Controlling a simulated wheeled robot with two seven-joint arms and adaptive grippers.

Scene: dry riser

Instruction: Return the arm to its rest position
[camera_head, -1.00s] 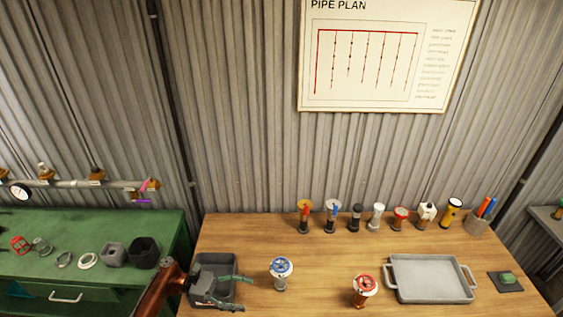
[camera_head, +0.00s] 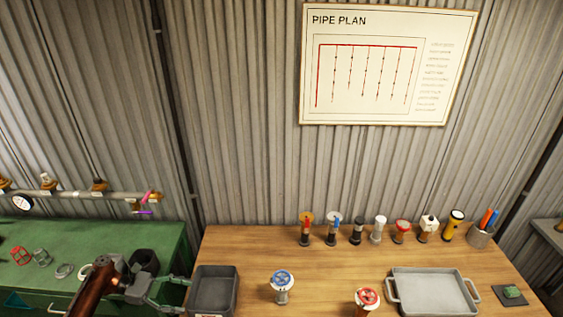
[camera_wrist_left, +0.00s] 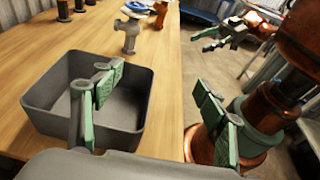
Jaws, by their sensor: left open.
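My left gripper (camera_head: 178,294) is open and empty, at the left of the table by the green bench. In the left wrist view its two green-padded fingers (camera_wrist_left: 158,108) are spread wide with nothing between them. One finger overlaps the dark grey bin (camera_wrist_left: 140,78) in that view. The grey bin (camera_head: 213,290) stands at the table's left end, right of the gripper, and looks empty inside. My right gripper (camera_wrist_left: 222,32) shows small at the upper right of the left wrist view, off the table.
A blue-wheel valve (camera_head: 281,285) and a red-wheel valve (camera_head: 367,300) stand on the wooden table (camera_head: 330,275). A grey tray (camera_head: 391,292) lies right of them. Several fittings line the back edge. The green bench (camera_head: 150,238) holds rings and dark fittings.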

